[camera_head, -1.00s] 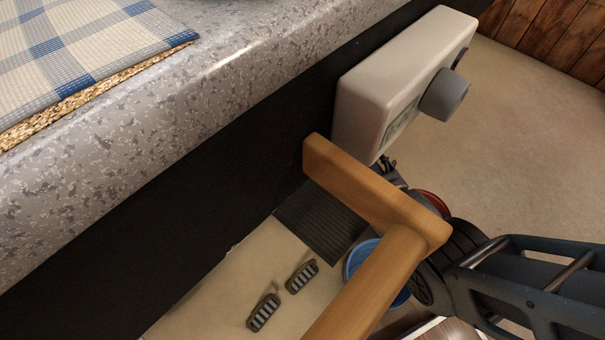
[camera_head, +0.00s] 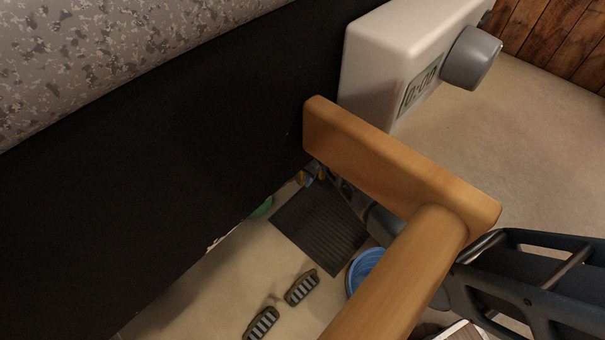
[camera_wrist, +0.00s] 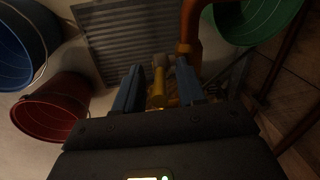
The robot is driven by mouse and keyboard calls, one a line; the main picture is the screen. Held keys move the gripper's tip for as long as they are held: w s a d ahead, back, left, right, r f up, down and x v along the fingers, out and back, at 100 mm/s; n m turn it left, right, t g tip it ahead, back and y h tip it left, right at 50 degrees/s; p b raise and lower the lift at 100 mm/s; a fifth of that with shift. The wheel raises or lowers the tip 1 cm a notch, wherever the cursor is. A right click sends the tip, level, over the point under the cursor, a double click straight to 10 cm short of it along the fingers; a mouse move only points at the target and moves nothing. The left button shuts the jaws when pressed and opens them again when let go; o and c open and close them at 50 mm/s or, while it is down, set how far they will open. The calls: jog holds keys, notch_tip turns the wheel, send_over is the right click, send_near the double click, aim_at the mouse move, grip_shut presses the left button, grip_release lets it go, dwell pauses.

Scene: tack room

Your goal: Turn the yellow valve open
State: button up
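The yellow valve (camera_wrist: 158,88) shows in the wrist view between the two blue fingers of my gripper (camera_wrist: 160,86). Its yellow handle points up the picture, with a grey rounded part beyond its end. My gripper is open, with a finger on each side of the handle and gaps visible; I cannot tell if either finger touches it. In the head view, a small yellow bit (camera_head: 300,178) and my gripper (camera_head: 312,174) show low beside the black panel, below the wooden rail. The rest of the valve is hidden there.
A wooden rail (camera_head: 400,165) and a white timer box with a grey knob (camera_head: 470,58) jut from the black panel (camera_head: 170,150). An orange pipe (camera_wrist: 190,35) stands beside the valve. Red (camera_wrist: 50,107), blue (camera_wrist: 22,45) and green (camera_wrist: 262,18) buckets surround a grate (camera_wrist: 125,38).

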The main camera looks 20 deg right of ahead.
jog(key=shift+c, duration=0.5)
grip_shut()
